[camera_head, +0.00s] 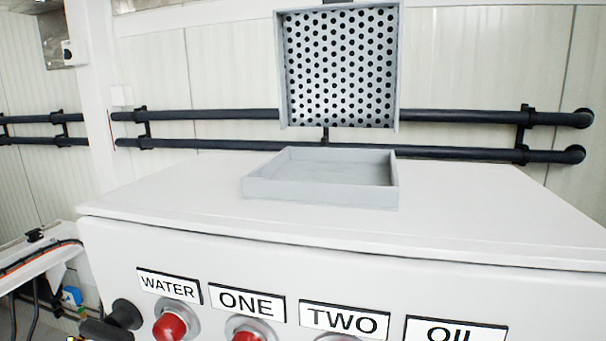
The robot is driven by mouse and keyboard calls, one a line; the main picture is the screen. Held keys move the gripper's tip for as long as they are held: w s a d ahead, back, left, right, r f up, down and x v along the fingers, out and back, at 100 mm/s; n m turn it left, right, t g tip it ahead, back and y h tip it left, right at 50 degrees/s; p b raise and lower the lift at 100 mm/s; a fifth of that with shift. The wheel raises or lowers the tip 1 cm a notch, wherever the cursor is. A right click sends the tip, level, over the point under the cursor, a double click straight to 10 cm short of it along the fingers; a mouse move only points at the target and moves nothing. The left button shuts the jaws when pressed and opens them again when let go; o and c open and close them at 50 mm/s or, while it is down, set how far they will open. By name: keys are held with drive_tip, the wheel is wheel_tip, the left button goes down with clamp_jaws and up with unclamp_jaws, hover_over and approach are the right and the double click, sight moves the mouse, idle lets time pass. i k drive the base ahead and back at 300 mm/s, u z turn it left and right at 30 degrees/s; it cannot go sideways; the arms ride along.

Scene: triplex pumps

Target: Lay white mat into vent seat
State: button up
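The vent seat (322,194) is a shallow grey square tray with low walls on top of the white cabinet. Its floor looks plain grey, and no separate white mat can be made out in it. A grey-framed perforated panel (340,68) stands upright above and behind the seat, like a raised cover. I see no white mat anywhere in this view.
The white cabinet top (450,205) is clear around the seat. Its front has red lamps (170,326) under labels WATER, ONE, TWO and OIL. Black pipes (210,114) run along the back wall. A white bench (35,250) with cables is at left.

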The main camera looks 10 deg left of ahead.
sight(352, 178)
drive_tip(key=z, duration=1.35)
drive_tip(key=k, duration=0.55)
drive_tip(key=z, duration=0.55)
drive_tip(key=i, duration=1.4)
drive_tip(key=z, duration=0.05)
